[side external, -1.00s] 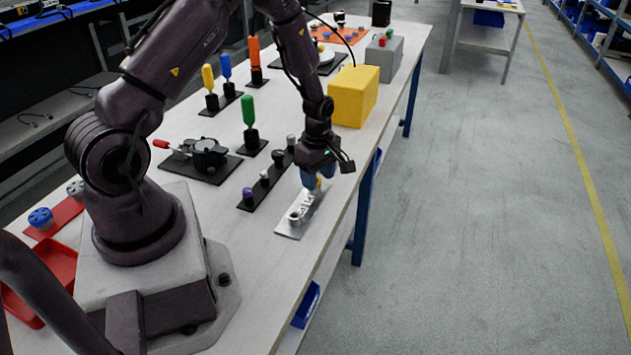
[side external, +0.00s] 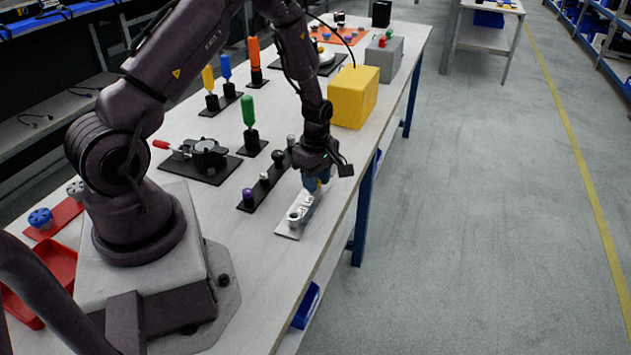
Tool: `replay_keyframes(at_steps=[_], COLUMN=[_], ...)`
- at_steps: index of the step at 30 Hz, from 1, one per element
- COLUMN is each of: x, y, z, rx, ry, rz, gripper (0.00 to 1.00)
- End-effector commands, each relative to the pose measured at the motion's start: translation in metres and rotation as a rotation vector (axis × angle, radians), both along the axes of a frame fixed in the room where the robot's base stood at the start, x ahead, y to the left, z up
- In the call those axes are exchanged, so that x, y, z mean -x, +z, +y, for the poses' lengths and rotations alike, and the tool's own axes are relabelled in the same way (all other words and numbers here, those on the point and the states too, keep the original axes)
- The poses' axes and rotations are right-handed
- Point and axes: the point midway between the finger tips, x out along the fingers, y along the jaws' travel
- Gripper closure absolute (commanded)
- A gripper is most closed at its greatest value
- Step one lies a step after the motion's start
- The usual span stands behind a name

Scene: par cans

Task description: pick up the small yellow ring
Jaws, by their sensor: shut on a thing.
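My gripper (side external: 317,184) points down over the far part of a silver plate (side external: 288,231) near the table's right edge. Its blue fingertips are shut on a small yellow thing, most likely the small yellow ring (side external: 319,187), of which only a sliver shows between them. The fingers hide the rest of it, and I cannot tell whether it touches the plate. A pale cup-like fitting (side external: 294,217) stands on the near part of the plate, in front of my gripper.
A black strip with several knobs (side external: 264,180) lies just left of the plate. A green-handled tool (side external: 249,115) stands behind it. A large yellow box (side external: 354,97) stands beyond my gripper. The table's edge is close on the right.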

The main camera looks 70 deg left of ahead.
Motion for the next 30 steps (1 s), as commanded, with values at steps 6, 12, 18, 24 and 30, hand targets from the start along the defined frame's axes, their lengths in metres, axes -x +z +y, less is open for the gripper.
replay_keyframes(at_steps=[6, 12, 18, 24, 30], x=[-0.010, -0.010, 0.019, 0.061, 0.098], y=[0.007, 0.032, 0.076, 0.109, 0.127], z=[0.004, 0.004, -0.010, -0.031, -0.048], rx=[-0.015, -0.018, -0.015, -0.010, -0.010], ry=[-0.001, -0.002, -0.002, -0.002, -0.002], rz=[-0.034, -0.036, -0.030, -0.024, -0.023], gripper=[0.95, 1.00, 1.00, 1.00, 1.00])
